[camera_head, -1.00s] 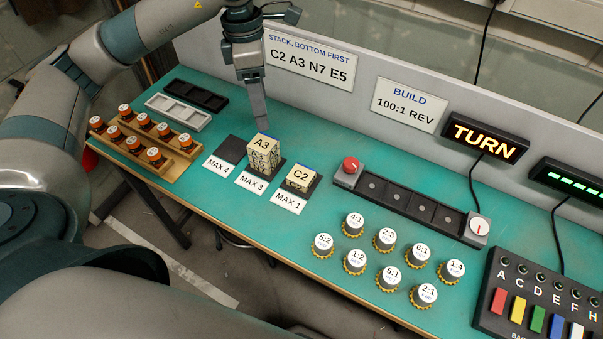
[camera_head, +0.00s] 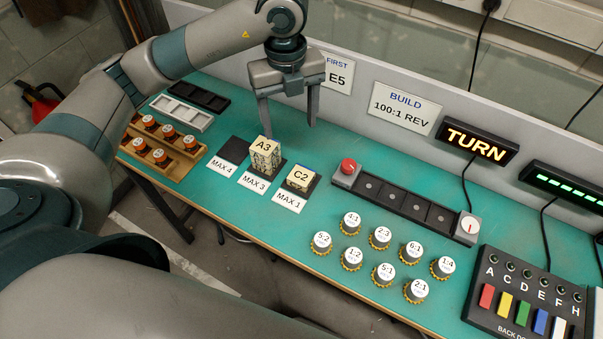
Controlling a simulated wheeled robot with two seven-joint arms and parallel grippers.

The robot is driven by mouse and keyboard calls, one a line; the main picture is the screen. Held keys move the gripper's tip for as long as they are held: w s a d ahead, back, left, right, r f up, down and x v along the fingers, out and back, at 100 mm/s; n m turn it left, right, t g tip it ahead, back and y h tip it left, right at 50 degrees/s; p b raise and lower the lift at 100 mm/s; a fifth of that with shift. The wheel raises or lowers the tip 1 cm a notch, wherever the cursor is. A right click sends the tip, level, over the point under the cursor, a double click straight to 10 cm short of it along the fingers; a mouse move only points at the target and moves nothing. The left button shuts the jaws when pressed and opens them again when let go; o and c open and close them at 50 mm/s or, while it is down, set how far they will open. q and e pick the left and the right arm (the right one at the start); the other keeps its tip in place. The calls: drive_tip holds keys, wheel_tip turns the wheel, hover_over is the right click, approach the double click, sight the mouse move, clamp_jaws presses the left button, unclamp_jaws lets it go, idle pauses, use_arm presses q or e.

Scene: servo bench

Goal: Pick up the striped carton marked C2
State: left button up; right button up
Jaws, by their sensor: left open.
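The carton marked C2 (camera_head: 301,177) is a low cream block with a dark pattern on its sides. It sits on a dark pad behind the MAX 1 card (camera_head: 289,202). The taller carton A3 (camera_head: 265,153) stands just left of it on the MAX 3 pad, apart from it. My left gripper (camera_head: 288,130) is open and empty, fingers pointing down. In the picture it is above and behind the two cartons, touching neither. My right gripper is not in view.
An empty pad (camera_head: 238,149) lies behind the MAX 4 card. A four-slot rail (camera_head: 404,203) with a red knob (camera_head: 347,168) is right of C2. Several labelled gears (camera_head: 380,237) stand in front. A lit TURN sign (camera_head: 477,146) is at the back. Orange-capped jars (camera_head: 169,138) stand left.

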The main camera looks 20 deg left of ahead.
use_arm(q)
drive_tip(key=d+n, duration=0.1)
drive_tip(key=n, duration=0.1)
drive_tip(key=d+n+p, duration=0.1)
drive_tip(key=n, duration=0.5)
drive_tip(key=shift+s+d+r, duration=0.15)
drive_tip(key=shift+s+d, duration=0.15)
drive_tip(key=shift+d, duration=0.1)
drive_tip(key=p, duration=0.3)
hover_over(301, 176)
drive_tip(key=shift+f, duration=6.15)
